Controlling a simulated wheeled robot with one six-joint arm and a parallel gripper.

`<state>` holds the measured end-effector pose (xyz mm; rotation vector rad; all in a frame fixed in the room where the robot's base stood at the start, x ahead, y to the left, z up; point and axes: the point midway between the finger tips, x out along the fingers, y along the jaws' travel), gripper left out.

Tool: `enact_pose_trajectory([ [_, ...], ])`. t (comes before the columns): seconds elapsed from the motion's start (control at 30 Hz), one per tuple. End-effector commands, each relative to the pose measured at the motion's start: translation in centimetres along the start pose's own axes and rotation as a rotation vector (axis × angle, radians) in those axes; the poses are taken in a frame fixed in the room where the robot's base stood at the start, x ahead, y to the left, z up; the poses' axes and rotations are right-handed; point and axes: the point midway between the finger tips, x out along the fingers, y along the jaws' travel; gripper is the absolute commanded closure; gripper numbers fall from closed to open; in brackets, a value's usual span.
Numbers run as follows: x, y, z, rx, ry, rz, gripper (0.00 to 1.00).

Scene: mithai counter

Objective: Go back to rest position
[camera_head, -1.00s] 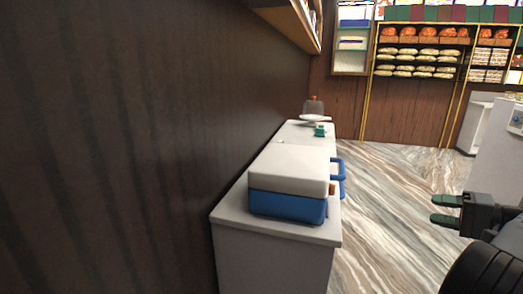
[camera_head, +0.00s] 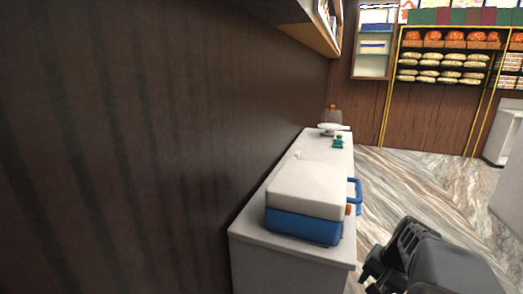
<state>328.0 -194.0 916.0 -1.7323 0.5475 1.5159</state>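My gripper (camera_head: 376,272) is at the lower right, in front of the marble floor and to the right of the white counter. Its fingers point down and are mostly hidden behind my own wrist, so I cannot tell whether they are open or shut. I see nothing held in the part that shows. My arm is apart from the counter in the picture.
A white counter (camera_head: 247,240) runs along the dark wall, bearing a blue-and-white cooler (camera_head: 305,228) with a blue handle, a small green item (camera_head: 338,142) and a white dish (camera_head: 328,127). Stocked shelves (camera_head: 445,65) stand at the back. The marble floor (camera_head: 410,180) is clear.

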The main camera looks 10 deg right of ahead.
Motion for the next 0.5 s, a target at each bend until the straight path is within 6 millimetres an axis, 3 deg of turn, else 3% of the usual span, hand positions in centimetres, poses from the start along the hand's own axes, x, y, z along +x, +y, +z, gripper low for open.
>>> enact_pose_trajectory([
  [0.03, -1.9, -2.6, 2.5, -0.128, 0.026, 0.057, 0.54],
  [0.2, -3.8, -6.9, 8.9, -0.494, 0.105, 0.161, 0.54],
  [0.4, -6.2, -10.6, 14.2, -0.77, 0.144, 0.144, 0.54],
  [0.5, -7.4, -12.1, 15.5, -0.843, 0.165, 0.115, 0.54],
])
